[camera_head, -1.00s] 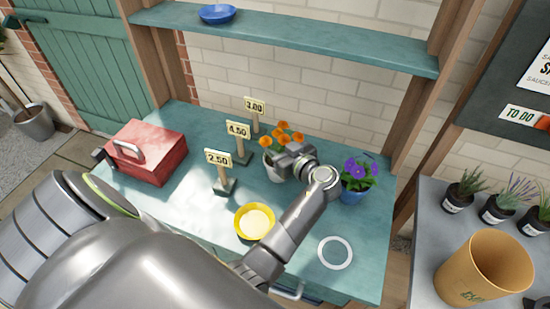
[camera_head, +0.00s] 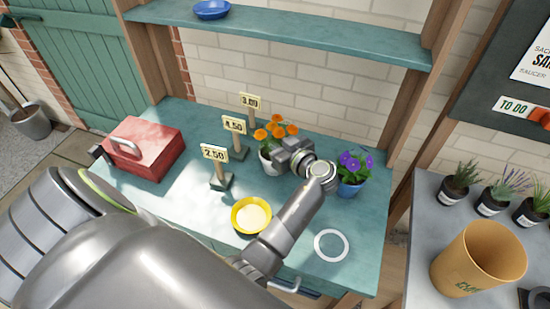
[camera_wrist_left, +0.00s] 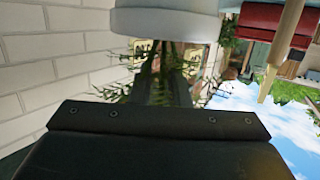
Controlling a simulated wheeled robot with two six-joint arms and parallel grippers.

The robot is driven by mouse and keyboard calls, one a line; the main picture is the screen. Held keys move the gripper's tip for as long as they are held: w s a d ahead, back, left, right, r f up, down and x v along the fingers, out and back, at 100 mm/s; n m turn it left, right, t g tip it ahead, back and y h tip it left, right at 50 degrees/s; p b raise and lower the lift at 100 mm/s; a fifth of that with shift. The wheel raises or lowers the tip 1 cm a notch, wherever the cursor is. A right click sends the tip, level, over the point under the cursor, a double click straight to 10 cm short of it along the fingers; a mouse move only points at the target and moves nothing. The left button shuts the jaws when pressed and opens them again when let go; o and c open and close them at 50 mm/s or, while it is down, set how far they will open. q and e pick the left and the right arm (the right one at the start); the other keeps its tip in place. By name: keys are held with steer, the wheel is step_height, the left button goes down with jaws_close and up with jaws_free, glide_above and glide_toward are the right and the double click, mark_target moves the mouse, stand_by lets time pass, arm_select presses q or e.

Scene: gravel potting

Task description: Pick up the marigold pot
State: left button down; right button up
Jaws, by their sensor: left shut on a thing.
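The marigold pot (camera_head: 267,160) is white with orange marigolds (camera_head: 276,129) and stands upright at the back middle of the teal bench. My left gripper (camera_head: 288,157) is shut on it from its right side. The gripper and wrist hide part of the pot. In the left wrist view a pale pot surface (camera_wrist_left: 165,18) fills the top, with green foliage (camera_wrist_left: 165,78) below it. I cannot tell whether the pot touches the bench. My right gripper is not in view.
A purple-flowered blue pot (camera_head: 350,188) stands close right of my left wrist. Price signs (camera_head: 234,126) stand left of the marigolds. A yellow bowl (camera_head: 236,226), a white ring (camera_head: 345,249) and a red box (camera_head: 155,157) are on the bench. A shelf (camera_head: 300,41) runs above.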

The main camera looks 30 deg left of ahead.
arm_select(q)
steer(key=shift+s+f, duration=0.1)
steer(key=shift+f, duration=0.2)
steer(key=shift+r, duration=0.1)
stand_by(0.5)
